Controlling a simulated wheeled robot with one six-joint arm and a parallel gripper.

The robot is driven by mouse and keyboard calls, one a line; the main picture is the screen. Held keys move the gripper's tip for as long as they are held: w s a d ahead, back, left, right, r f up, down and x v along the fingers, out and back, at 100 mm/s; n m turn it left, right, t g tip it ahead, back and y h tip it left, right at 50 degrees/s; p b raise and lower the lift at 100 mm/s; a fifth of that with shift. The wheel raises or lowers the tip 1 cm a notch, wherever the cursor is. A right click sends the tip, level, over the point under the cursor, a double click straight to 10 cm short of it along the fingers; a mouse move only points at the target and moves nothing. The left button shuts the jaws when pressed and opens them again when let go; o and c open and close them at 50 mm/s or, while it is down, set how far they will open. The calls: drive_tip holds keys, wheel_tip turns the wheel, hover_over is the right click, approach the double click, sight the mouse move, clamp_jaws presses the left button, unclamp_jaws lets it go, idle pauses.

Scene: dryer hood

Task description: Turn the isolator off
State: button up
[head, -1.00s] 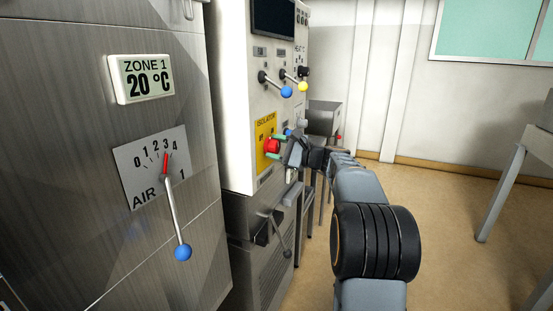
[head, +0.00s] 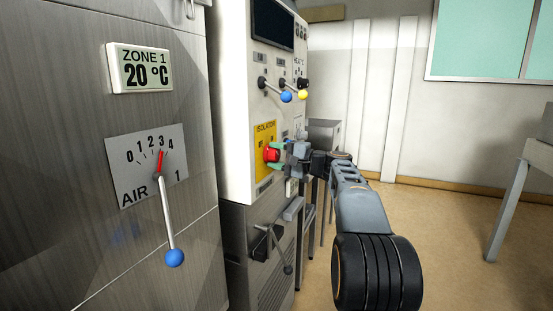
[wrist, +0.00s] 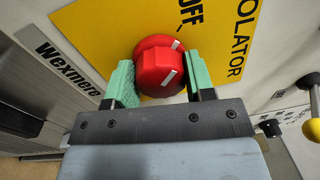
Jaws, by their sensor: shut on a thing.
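The isolator is a red rotary knob (head: 271,154) on a yellow plate (head: 264,133) on the white control cabinet. It also shows in the wrist view (wrist: 158,68), with white marks on it and the word OFF (wrist: 188,12) printed on the plate near it. My gripper (head: 278,155) is at the knob, its green fingers on either side of it. In the wrist view my gripper (wrist: 160,80) is shut on the knob. Where the finger pads touch the knob is partly hidden in the head view.
Levers with a blue ball (head: 286,96) and a yellow ball (head: 303,95) stick out above the knob. A grey handle (head: 279,250) is below. A steel panel with an AIR lever (head: 167,220) stands at left. Open floor (head: 440,240) lies to the right.

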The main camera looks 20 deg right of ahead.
idle(0.4)
drive_tip(key=o, duration=0.9)
drive_tip(key=p+v, duration=0.1)
drive_tip(key=v, duration=1.2)
drive_tip(key=shift+s+d+f+p, duration=0.1)
drive_tip(key=shift+s+d+p, duration=0.2)
